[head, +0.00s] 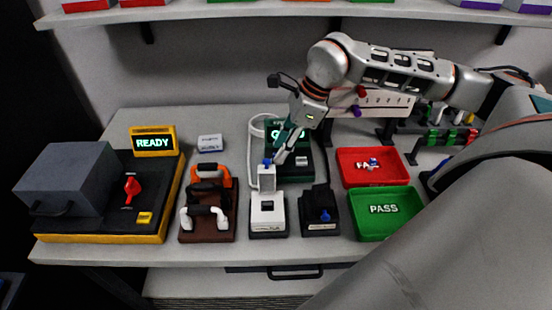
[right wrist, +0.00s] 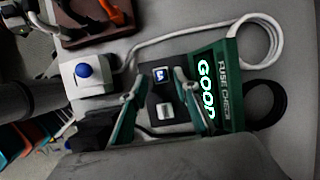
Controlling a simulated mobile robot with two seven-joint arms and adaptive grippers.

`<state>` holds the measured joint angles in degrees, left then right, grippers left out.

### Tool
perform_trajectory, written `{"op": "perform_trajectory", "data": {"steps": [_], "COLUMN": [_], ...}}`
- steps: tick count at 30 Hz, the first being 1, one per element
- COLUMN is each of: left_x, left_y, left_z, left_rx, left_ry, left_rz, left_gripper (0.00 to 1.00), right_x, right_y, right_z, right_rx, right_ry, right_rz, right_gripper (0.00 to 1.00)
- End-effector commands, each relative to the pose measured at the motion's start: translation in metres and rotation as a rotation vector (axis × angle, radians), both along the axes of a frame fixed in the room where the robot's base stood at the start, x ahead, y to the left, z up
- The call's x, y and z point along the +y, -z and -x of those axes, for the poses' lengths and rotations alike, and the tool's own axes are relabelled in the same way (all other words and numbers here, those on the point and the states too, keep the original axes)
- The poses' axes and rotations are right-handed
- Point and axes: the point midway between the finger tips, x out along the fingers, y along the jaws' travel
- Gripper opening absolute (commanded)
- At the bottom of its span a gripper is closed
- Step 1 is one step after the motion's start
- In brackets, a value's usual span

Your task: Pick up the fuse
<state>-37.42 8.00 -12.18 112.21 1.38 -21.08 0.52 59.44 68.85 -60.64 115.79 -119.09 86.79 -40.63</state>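The fuse (right wrist: 162,77), a small block with a dark blue and white face, sits in the black base of the green fuse checker (right wrist: 223,85), whose screen reads GOOD. My right gripper (right wrist: 160,98) is open above the checker, one finger on each side of the fuse, with clear gaps to it. In the head view my right gripper (head: 284,155) comes down in front of the checker (head: 276,127) and hides part of it; I cannot make out the fuse there. My left gripper is not in view.
A white device with a blue knob (head: 267,180) stands close to the gripper at left. A red FAIL tray (head: 350,180) holding a small blue and white piece and a green PASS tray (head: 360,225) lie to the right. A brown rack (head: 225,237) with handled tools stands left.

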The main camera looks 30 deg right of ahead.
Motion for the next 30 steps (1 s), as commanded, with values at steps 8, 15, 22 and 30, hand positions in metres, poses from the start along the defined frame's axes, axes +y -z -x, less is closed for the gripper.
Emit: {"op": "perform_trajectory", "data": {"steps": [8, 15, 22, 30], "left_x": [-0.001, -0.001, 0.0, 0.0], "left_y": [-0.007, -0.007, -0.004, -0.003], "left_z": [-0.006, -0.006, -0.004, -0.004], "left_rx": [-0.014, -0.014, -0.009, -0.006], "left_ry": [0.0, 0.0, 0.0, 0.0], "left_rz": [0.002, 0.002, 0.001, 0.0], "left_gripper": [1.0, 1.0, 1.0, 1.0], "right_x": [0.007, 0.007, 0.006, 0.006], "right_y": [0.018, 0.018, 0.018, 0.015], "right_z": [-0.004, -0.004, -0.004, -0.004], "right_rx": [-0.001, -0.001, -0.001, -0.001], "right_ry": [0.0, 0.0, 0.0, 0.0], "right_rz": [0.0, 0.0, 0.0, 0.0], "right_gripper": [0.31, 0.1, 0.0, 0.0]}}
